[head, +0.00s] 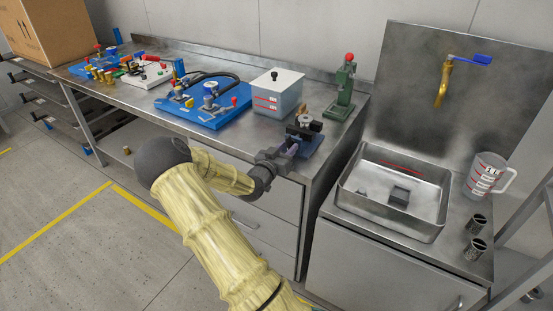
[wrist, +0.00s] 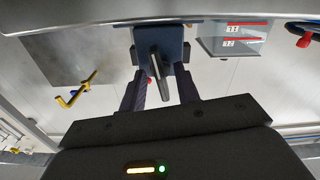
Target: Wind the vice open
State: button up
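The vice (head: 304,131) stands near the front edge of the steel bench, with a dark upper part on a blue base. It also shows in the wrist view (wrist: 172,45), which is upside down. A grey metal bar (wrist: 160,74), seemingly the vice's handle, points toward the wrist camera. My gripper (head: 284,154) is at the front of the vice. In the wrist view its two dark fingers (wrist: 160,82) are apart, with the bar showing between them and gaps on both sides. I cannot tell how deep the bar reaches between the fingers. My arm partly hides the vice's front in the head view.
A clear container (head: 278,94) with red marks and a green press (head: 342,91) stand behind the vice. A blue pump board (head: 203,103) is to the left. A steel sink (head: 391,190), a brass tap (head: 443,82) and a measuring jug (head: 487,174) are to the right.

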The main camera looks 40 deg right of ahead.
jog(key=v, duration=1.7)
jog(key=shift+b, duration=0.3)
jog(key=shift+a, duration=0.1)
